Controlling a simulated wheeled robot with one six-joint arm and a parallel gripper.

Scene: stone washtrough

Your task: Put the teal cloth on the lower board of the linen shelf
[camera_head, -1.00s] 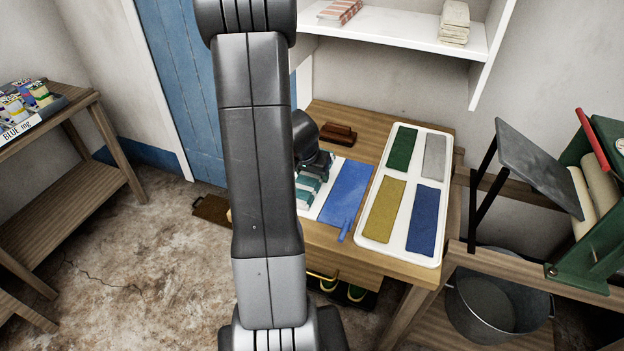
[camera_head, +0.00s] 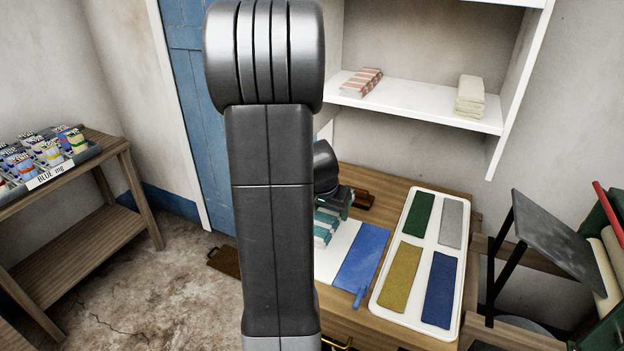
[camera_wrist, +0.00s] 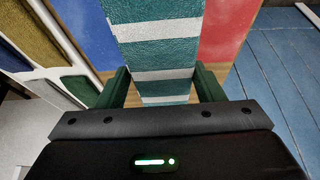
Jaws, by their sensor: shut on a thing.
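The teal cloth (camera_head: 324,232), with white stripes, hangs at my gripper (camera_head: 338,203), left of the blue panel on the wooden table. In the wrist view, the cloth (camera_wrist: 155,45) runs between the two green fingers of my gripper (camera_wrist: 161,88), which is shut on it. It appears held above the table. The white linen shelf is at the upper right. Its lower board (camera_head: 415,102) carries a pink-striped folded stack (camera_head: 361,82) at left and a cream folded stack (camera_head: 470,96) at right, with bare board between them. My arm hides part of the table.
A white tray (camera_head: 377,302) with green, grey, yellow and blue panels lies on the table, right of the blue panel (camera_head: 362,258). A brown block (camera_head: 364,200) sits behind my gripper. A dark tilted board (camera_head: 548,235) stands at right. The shelf has an upright side (camera_head: 520,90).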

